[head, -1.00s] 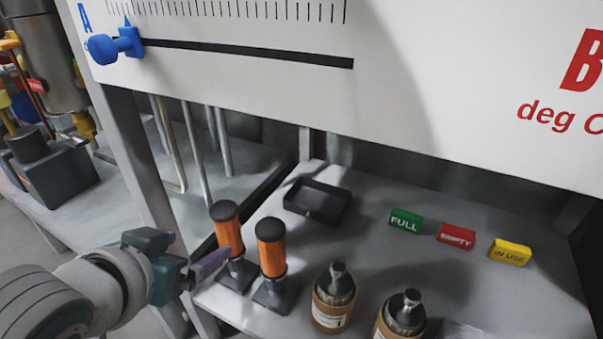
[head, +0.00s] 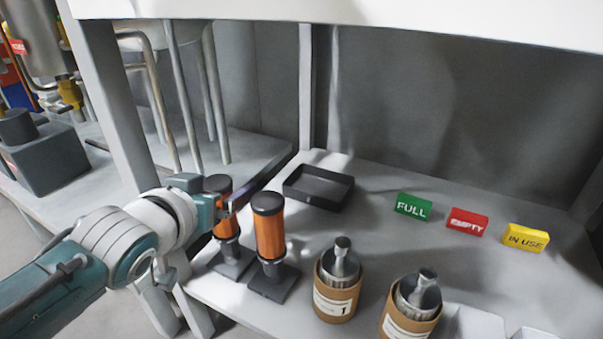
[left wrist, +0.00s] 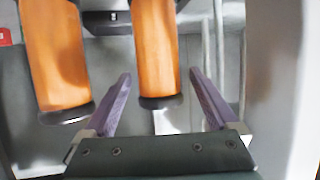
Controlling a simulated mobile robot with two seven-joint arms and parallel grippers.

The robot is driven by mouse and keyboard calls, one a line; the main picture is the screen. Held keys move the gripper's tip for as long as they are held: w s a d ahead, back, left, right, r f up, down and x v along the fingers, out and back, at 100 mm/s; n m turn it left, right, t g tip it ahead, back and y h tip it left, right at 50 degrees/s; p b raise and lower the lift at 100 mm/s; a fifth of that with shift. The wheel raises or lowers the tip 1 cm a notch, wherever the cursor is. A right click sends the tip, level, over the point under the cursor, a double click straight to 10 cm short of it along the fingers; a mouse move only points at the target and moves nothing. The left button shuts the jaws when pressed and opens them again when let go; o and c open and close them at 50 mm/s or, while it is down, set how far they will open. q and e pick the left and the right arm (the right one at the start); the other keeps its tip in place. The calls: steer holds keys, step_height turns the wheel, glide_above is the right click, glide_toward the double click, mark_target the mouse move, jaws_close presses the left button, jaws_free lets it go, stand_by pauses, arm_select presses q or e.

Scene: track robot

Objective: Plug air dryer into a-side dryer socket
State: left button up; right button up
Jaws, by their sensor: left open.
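Two orange cylinders with black caps, which I take to be the air dryers, stand upright on dark square bases. The left dryer (head: 228,229) is partly hidden behind my left gripper; the right dryer (head: 269,232) is clear of it. My left gripper (head: 258,183) is open at the height of the left dryer's cap. In the left wrist view the jaws (left wrist: 163,100) point toward one dryer (left wrist: 155,45), which lies in line with the gap between them. The other dryer (left wrist: 55,60) is outside the jaws, to the left. I cannot identify the a-side socket. My right gripper is not in view.
A black tray (head: 318,202) lies behind the dryers. Two brown-wrapped canisters (head: 338,300) (head: 408,320) stand in front right. Green FULL (head: 413,207), red EMPTY (head: 467,222) and yellow IN USE (head: 526,238) blocks stand farther right. A grey post (head: 112,110) rises at left.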

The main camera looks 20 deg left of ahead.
arm_select(q)
steer(key=shift+w+a+f, duration=0.15)
steer(key=shift+w+f, duration=0.25)
steer(key=shift+w, duration=0.15)
steer(key=shift+w+r, duration=0.15)
steer(key=shift+w, duration=0.15)
steer(key=shift+s, duration=0.15)
steer(key=shift+c, duration=1.2)
jaws_close()
